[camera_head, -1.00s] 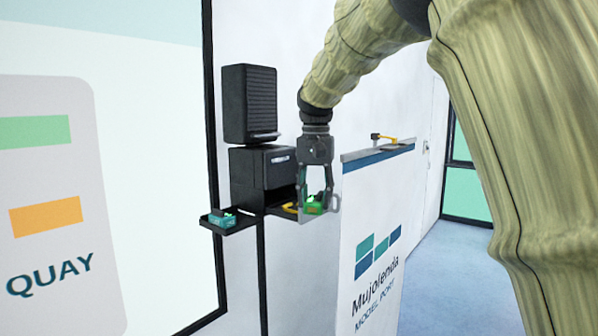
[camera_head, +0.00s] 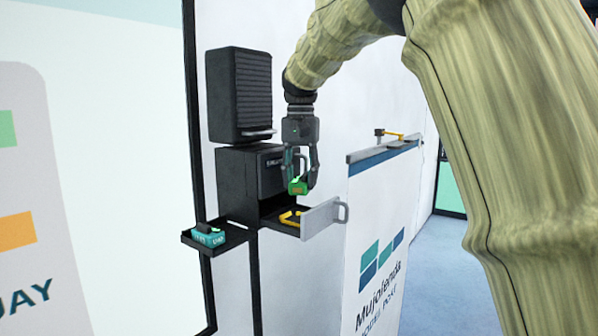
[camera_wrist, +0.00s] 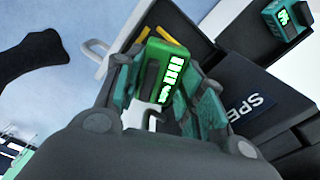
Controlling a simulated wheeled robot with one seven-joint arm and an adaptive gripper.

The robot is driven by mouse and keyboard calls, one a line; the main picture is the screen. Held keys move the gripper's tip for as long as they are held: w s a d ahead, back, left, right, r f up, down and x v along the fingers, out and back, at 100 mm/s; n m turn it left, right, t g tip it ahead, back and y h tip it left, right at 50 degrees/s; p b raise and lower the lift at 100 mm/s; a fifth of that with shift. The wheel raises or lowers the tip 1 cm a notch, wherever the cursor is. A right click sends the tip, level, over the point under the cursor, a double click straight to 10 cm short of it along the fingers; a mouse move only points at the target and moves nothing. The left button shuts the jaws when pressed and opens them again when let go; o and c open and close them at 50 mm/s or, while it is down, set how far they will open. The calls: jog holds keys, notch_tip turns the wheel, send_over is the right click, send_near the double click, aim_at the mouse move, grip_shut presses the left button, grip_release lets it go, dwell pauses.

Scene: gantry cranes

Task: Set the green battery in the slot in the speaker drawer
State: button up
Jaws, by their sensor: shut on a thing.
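My gripper (camera_head: 299,183) is shut on the green battery (camera_head: 298,187), which hangs above the open speaker drawer. In the wrist view the green battery (camera_wrist: 167,71) sits between the two fingers, its lit bars facing the camera. The speaker drawer (camera_head: 322,217) is pulled out from the black speaker box (camera_head: 240,181), with a pale front panel and a handle. A yellow piece (camera_head: 288,217) lies in the drawer, and it also shows in the wrist view (camera_wrist: 97,48). The slot itself cannot be made out.
A teal battery (camera_head: 209,236) rests on a small black tray (camera_head: 234,243) left of the drawer; it also shows in the wrist view (camera_wrist: 284,17). A black shuttered box (camera_head: 238,95) hangs above the speaker box. A white "Mujolenda" panel (camera_head: 385,205) stands close on the right.

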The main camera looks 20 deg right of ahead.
aim_at(301, 192)
jog(key=shift+w+a+f, duration=0.1)
jog(key=shift+w+a, duration=0.05)
jog(key=shift+w, duration=0.7)
jog(key=shift+s, duration=0.55)
jog(key=shift+s+f, duration=0.15)
jog(key=shift+f, duration=0.15)
jog(key=f, duration=0.2)
jog(key=w, duration=0.1)
jog(key=shift+d+f, duration=0.25)
jog(key=shift+f, duration=0.15)
jog(key=shift+s+f, duration=0.1)
jog(key=shift+f, duration=0.25)
jog(key=shift+s+f, duration=0.3)
jog(key=shift+f, duration=0.15)
jog(key=shift+w+f, duration=0.15)
jog(key=shift+f, duration=0.5)
jog(key=shift+f, duration=0.15)
